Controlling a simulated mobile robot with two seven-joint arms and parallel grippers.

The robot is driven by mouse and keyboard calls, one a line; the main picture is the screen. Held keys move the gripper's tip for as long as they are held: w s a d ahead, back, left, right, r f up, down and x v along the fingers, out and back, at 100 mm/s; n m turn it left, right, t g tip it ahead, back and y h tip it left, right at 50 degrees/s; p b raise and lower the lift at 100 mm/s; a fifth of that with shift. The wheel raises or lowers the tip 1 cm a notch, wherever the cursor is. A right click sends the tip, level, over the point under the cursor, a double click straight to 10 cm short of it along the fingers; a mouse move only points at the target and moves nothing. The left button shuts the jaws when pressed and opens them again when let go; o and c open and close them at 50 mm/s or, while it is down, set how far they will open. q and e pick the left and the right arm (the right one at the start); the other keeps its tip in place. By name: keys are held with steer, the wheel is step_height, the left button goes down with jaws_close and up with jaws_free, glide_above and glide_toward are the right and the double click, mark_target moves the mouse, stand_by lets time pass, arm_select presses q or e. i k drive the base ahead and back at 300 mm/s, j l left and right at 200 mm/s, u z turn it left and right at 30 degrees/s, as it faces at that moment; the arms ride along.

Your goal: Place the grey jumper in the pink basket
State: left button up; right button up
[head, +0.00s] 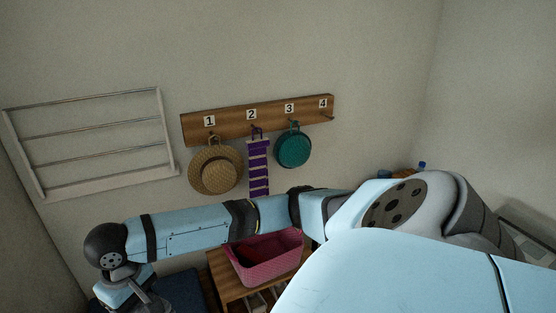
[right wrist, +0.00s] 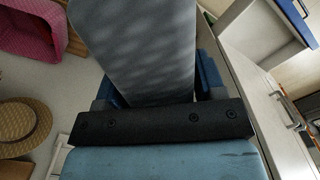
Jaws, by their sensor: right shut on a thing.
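The pink basket (head: 272,270) stands on a wooden shelf unit at the lower middle of the head view, its open top partly behind my right arm. It also shows at the upper left of the right wrist view (right wrist: 38,30). The grey jumper (right wrist: 145,45) fills the upper middle of the right wrist view, between the dark blue fingers of my right gripper (right wrist: 160,88). The gripper is shut on it, apart from the basket. In the head view my right arm reaches across to the lower left; the jumper cannot be made out there. My left gripper is not in view.
A wooden peg rail (head: 262,119) holds a straw hat (head: 213,170), a purple striped scarf (head: 259,168) and a teal hat (head: 293,149). A white drying rack (head: 90,140) is on the wall at left. A dark blue surface (head: 183,292) lies left of the wooden shelf unit (head: 223,273).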

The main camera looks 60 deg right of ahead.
mark_target(280, 252)
steer(key=l+z, duration=0.3)
steer(key=l, duration=0.15)
steer(key=i+l+z, duration=0.25)
steer(key=l, duration=0.15)
steer(key=i+l+z, duration=0.55)
steer(key=z, duration=0.15)
